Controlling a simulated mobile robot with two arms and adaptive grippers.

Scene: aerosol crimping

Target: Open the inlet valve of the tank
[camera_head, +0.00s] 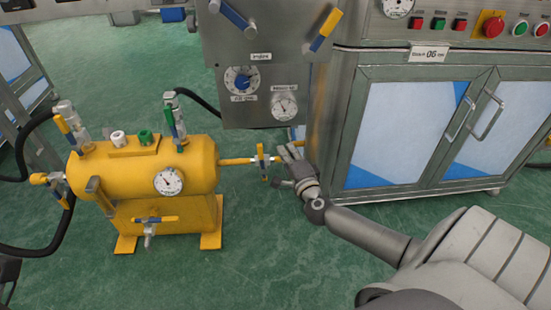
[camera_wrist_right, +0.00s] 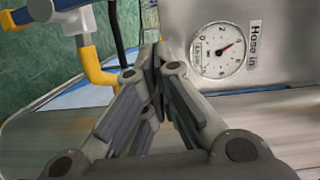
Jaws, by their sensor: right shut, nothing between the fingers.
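The yellow tank (camera_head: 200,170) stands on its feet at the left. A valve (camera_head: 262,160) with an upright yellow lever sits on the pipe at its right end. Other valves are on the tank's left end (camera_head: 50,180), top (camera_head: 177,128) and underside (camera_head: 154,220). I see no label telling which is the inlet. My right gripper (camera_head: 288,151) is just right of the pipe valve, shut and empty. It appears apart from the lever, though the exact gap is unclear. Its closed fingers show in the right wrist view (camera_wrist_right: 157,57). My left gripper is out of view.
A steel cabinet (camera_head: 349,130) stands close right of my gripper. A panel with a dial and gauge (camera_head: 285,106) hangs above it. In the right wrist view, a gauge labelled "Hose in" (camera_wrist_right: 217,50) is at the right. Green floor in front of the tank is clear.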

